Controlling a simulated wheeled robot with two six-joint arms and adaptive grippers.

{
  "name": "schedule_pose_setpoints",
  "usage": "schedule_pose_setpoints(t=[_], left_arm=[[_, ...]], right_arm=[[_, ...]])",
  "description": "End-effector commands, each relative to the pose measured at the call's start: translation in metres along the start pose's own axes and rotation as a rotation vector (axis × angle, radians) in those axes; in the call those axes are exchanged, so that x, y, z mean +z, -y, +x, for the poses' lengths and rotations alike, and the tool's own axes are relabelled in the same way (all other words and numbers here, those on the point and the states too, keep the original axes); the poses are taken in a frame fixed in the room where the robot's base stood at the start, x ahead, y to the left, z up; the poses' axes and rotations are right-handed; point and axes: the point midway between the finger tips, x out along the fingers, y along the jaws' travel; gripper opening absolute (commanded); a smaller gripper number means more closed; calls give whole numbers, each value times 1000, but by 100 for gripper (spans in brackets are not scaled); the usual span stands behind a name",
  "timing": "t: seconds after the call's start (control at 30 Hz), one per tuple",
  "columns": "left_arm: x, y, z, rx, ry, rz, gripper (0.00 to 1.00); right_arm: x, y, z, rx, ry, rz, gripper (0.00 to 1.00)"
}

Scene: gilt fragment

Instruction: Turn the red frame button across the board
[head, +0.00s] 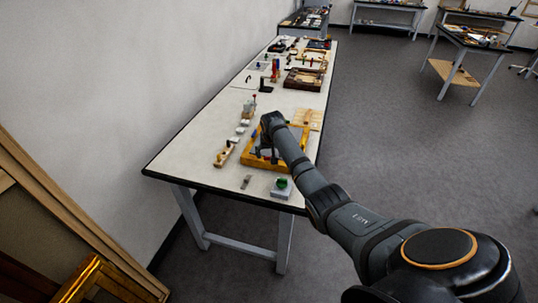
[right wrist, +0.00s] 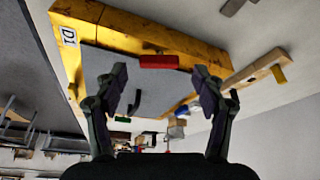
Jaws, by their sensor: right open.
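The gilt frame (head: 248,159) lies on the long table, with a grey board (right wrist: 150,88) inside it. The red frame button (right wrist: 158,61) shows in the right wrist view as a short red bar at the frame's inner edge, where frame and board meet. It appears to lie along that edge; in the head view my arm hides it. My right gripper (right wrist: 161,82) is open, its two fingers apart on either side of the button's line, with nothing between the tips. It points down over the frame in the head view (head: 267,152). My left gripper is not in view.
A wooden bar with pegs (head: 224,155) lies left of the frame. A pale block with a green top (head: 282,187) stands near the table's front edge. Small blue (right wrist: 181,110) and green (right wrist: 122,119) pieces show beyond the board. A dark tray (head: 303,79) sits farther back.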

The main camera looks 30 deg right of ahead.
Motion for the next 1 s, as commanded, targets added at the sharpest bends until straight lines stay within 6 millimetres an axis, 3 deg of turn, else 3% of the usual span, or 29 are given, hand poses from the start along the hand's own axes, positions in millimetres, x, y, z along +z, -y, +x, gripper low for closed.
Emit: schedule_pose_setpoints(t=[0.2,0.47,0.87,1.0], left_arm=[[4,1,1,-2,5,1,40],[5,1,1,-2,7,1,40],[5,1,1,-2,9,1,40],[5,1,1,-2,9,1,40]], right_arm=[[0,1,18,-1,-1,0,70],[0,1,20,-1,-3,-1,70],[0,0,20,-1,-2,-1,17],[0,0,19,-2,-2,-4,15]])
